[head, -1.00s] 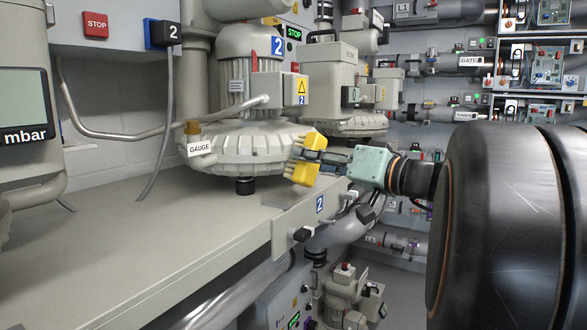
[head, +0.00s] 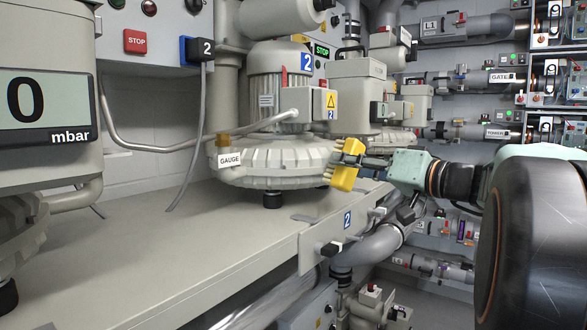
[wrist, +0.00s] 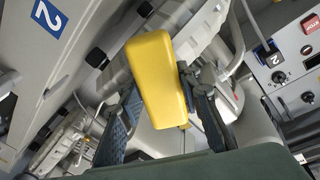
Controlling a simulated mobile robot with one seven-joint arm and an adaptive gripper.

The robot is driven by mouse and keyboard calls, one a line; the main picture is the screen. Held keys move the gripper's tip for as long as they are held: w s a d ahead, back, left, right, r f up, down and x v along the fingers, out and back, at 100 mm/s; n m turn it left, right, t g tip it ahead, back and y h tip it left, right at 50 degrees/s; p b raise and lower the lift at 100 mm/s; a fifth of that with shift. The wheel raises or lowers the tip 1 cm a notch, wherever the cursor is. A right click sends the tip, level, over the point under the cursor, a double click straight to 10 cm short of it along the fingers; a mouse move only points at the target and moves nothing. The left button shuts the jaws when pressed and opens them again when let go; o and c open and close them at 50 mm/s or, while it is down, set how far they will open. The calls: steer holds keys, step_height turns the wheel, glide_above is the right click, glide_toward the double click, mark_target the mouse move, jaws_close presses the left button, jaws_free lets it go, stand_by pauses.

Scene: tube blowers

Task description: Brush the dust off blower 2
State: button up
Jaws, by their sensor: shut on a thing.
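Blower 2 (head: 277,92) stands on the bench, with a grey finned motor above a round ribbed casing (head: 268,160). A blue 2 plate marks it. My gripper (head: 356,161) is at the right side of this casing, shut on a yellow brush (head: 343,178). Pale bristles show on the brush's left side, close to the casing rim; I cannot tell if they touch. In the wrist view the yellow brush (wrist: 156,78) sits between my two fingers (wrist: 163,112) and hides part of what lies behind. I cannot make out dust on the casing.
A grey pipe (head: 215,140) runs to the wall. A second blower (head: 356,95) stands behind to the right. The bench front (head: 120,270) is clear. A bracket plate (head: 345,222) marked 2 is below my gripper.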

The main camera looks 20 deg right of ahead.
steer(key=shift+w+d+b, duration=0.2)
steer(key=shift+w+d, duration=0.25)
steer(key=shift+d, duration=0.4)
steer(key=shift+w+d+b, duration=0.15)
steer(key=shift+w+d, duration=0.25)
steer(key=shift+d, duration=0.4)
steer(key=shift+a+b, duration=0.1)
steer(key=shift+b, duration=0.4)
steer(key=shift+a+f, duration=0.1)
steer(key=shift+s+a+f+b, duration=0.1)
steer(key=shift+s+a+b, duration=0.15)
steer(key=shift+b, duration=0.35)
steer(key=shift+s+a+r+b, duration=0.1)
steer(key=shift+s+a+b, duration=0.2)
steer(key=shift+a+b, duration=0.3)
steer(key=shift+s+a+r+b, duration=0.1)
steer(key=shift+s+a+b, duration=0.2)
steer(key=shift+a+b, duration=0.3)
steer(key=shift+s+a+f+b, duration=0.1)
steer(key=shift+s+a+b, duration=0.15)
steer(key=shift+a+b, duration=0.25)
steer(key=shift+s+a+f+b, duration=0.1)
steer(key=shift+s+a+b, duration=0.1)
steer(key=shift+a+b, duration=0.25)
steer(key=shift+s+a+r+b, duration=0.15)
steer(key=shift+s+a+b, duration=0.2)
steer(key=shift+a+b, duration=0.3)
steer(key=shift+r, duration=0.1)
